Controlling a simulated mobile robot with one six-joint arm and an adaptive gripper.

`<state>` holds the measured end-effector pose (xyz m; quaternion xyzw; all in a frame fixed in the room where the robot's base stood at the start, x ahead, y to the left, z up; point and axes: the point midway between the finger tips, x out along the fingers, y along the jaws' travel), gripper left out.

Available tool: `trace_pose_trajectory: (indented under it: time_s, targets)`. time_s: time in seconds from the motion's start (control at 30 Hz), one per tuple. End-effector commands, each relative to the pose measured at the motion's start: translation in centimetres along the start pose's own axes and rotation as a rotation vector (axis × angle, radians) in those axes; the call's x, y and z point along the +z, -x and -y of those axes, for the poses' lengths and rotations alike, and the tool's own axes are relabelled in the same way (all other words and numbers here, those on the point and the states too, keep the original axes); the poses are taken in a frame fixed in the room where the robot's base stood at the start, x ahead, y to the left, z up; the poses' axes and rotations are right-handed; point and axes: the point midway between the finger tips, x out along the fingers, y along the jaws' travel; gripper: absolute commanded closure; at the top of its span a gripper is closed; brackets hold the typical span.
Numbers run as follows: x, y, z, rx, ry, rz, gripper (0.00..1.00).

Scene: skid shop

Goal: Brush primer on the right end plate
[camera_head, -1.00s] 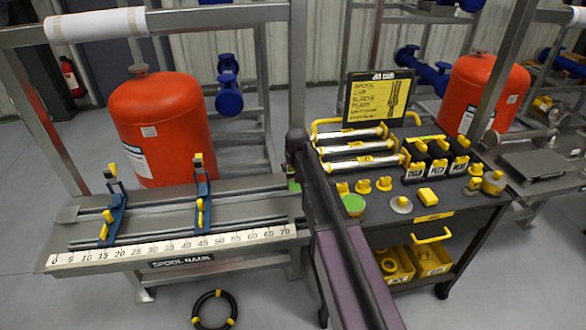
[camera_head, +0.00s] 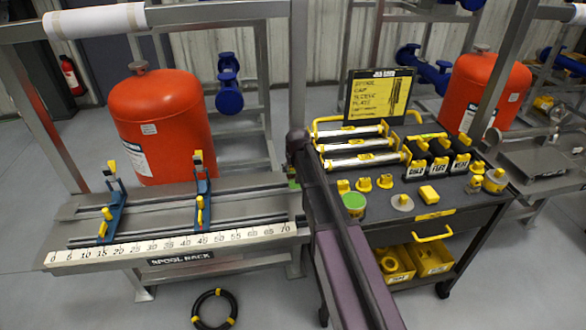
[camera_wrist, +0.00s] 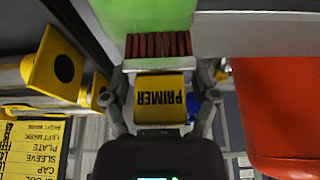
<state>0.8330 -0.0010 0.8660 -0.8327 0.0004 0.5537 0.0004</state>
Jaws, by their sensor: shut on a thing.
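My gripper (camera_wrist: 160,102) is shut on a yellow brush marked PRIMER (camera_wrist: 160,108) in the wrist view. The brush has a pale ferrule and dark red bristles (camera_wrist: 158,45). The bristles point up the picture at a bright green face (camera_wrist: 145,14), which may be the right end plate. They overlap its lower edge; I cannot tell whether they touch. In the head view a small green patch (camera_head: 293,184) shows at the right end of the spool rack (camera_head: 180,258), beside my arm. My gripper and the brush are hidden there.
Blue clamps (camera_head: 116,210) stand on the rack. Orange tanks stand behind the rack (camera_head: 158,120) and behind the cart. The tool cart (camera_head: 440,212), right of my arm, holds tubes, yellow parts and a sign (camera_head: 378,97). A black ring (camera_head: 213,308) lies on the floor.

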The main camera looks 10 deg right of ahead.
Motion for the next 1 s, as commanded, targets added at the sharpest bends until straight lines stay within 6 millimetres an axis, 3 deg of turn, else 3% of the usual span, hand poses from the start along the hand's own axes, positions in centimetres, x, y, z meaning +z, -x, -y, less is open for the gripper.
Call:
trace_pose_trajectory:
  time_s: [0.6, 1.0]
  targets:
    - [3.3, 1.6, 0.0, 0.000, 0.000, 0.000, 0.62]
    - [3.4, 1.6, 0.1, 0.000, 0.001, 0.000, 0.62]
